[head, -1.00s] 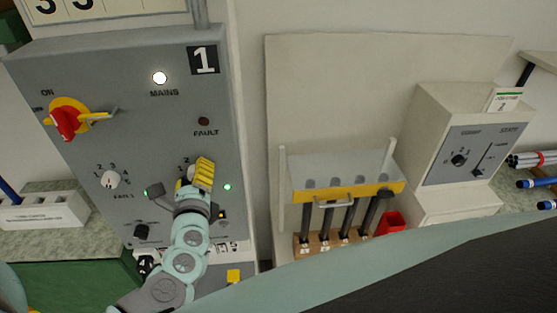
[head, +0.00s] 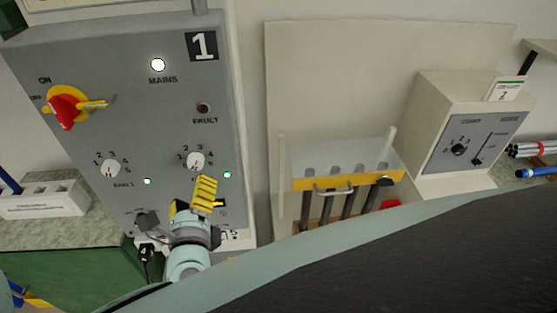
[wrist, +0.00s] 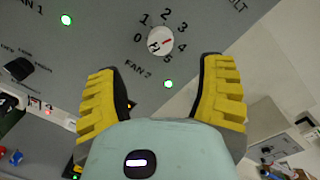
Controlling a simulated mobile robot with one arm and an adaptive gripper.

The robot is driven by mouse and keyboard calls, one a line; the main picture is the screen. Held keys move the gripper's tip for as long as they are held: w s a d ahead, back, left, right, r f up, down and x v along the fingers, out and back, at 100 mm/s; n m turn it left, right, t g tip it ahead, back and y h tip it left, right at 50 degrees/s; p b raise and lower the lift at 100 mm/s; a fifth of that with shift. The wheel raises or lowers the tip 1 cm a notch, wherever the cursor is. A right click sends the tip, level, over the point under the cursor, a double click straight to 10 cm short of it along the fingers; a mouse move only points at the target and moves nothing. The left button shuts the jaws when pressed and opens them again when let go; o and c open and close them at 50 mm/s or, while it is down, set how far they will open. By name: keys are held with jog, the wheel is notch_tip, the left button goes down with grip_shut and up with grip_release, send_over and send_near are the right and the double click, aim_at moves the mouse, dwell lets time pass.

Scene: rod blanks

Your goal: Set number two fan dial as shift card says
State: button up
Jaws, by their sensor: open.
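The number two fan dial (head: 195,161) is a round white knob on the grey panel marked 1. In the wrist view the dial (wrist: 159,41) has numbers 0 to 5 around it and a red mark on its right side, towards 3 or 4; I cannot tell which. My gripper (head: 204,192) is open and empty, just below the dial in the head view. In the wrist view its yellow fingers (wrist: 158,72) are spread wide, with the dial beyond the gap between them.
The fan 1 dial (head: 109,168) is left of the fan 2 dial. A green lamp (head: 227,175) glows beside the fan 2 dial. The red mains switch (head: 66,105) is upper left. A rack with a yellow bar (head: 350,184) stands right of the panel.

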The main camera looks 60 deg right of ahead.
jog(key=shift+v, duration=1.65)
